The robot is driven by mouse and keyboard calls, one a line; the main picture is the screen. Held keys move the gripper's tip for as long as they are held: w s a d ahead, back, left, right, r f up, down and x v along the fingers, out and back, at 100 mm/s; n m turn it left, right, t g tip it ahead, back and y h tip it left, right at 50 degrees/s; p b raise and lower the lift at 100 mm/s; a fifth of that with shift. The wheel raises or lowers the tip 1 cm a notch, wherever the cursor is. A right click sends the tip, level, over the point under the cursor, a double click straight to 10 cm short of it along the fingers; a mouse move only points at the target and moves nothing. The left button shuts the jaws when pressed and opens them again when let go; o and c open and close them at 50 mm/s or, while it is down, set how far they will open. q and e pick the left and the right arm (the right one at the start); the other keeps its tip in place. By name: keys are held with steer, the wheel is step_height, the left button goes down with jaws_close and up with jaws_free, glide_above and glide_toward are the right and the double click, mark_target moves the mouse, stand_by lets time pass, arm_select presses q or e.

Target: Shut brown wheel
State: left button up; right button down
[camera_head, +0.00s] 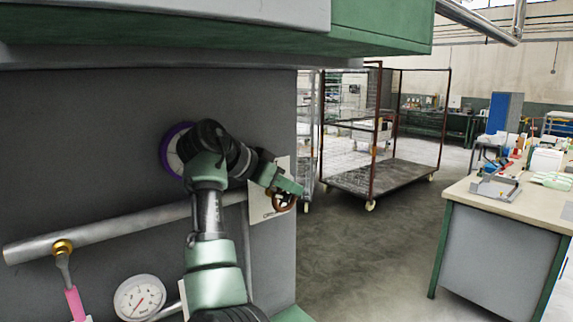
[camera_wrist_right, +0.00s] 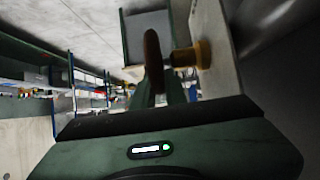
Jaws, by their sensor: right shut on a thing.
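The brown wheel (camera_head: 284,202) is a small handwheel at the right end of the grey pipe, in front of a white label plate. In the right wrist view the brown wheel (camera_wrist_right: 153,62) shows edge-on, with its brass stem (camera_wrist_right: 186,57) to the right. My right gripper (camera_head: 289,190) is at the wheel and shut on its rim. In the right wrist view the gripper (camera_wrist_right: 160,95) covers the lower part of the wheel. The wheel's far side and how far it is turned cannot be told. My left gripper is not in view.
The grey pipe (camera_head: 130,226) runs along the machine panel. A pink-handled lever (camera_head: 74,302) hangs from a brass fitting at left, near a white gauge (camera_head: 139,298). A purple-rimmed dial (camera_head: 172,150) is partly behind my arm. A wire cage cart (camera_head: 385,176) and workbench (camera_head: 505,205) stand right, with open floor between.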

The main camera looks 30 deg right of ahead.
mark_target(294, 204)
steer(key=y+p, duration=0.2)
steer(key=p, duration=0.1)
steer(key=y+p, duration=0.2)
steer(key=p, duration=0.1)
steer(key=d+y+p, duration=0.1)
steer(key=y+p, duration=0.1)
steer(key=p, duration=0.2)
steer(key=shift+d+f+y, duration=0.1)
steer(key=shift+f+y, duration=0.2)
steer(key=shift+f+g+y+p, duration=0.15)
steer(key=shift+g+y+p, duration=0.2)
steer(key=shift+y, duration=0.15)
steer(key=shift+f+y+p, duration=0.4)
steer(key=shift+y, duration=0.5)
steer(key=shift+f+y, duration=0.35)
steer(key=shift+y, duration=0.5)
steer(key=shift+f+y, duration=0.35)
steer(key=shift+y, duration=0.5)
steer(key=c, duration=1.4)
jaws_free()
steer(key=shift+c, duration=0.2)
steer(key=shift+d, duration=0.1)
steer(key=shift+r, duration=0.15)
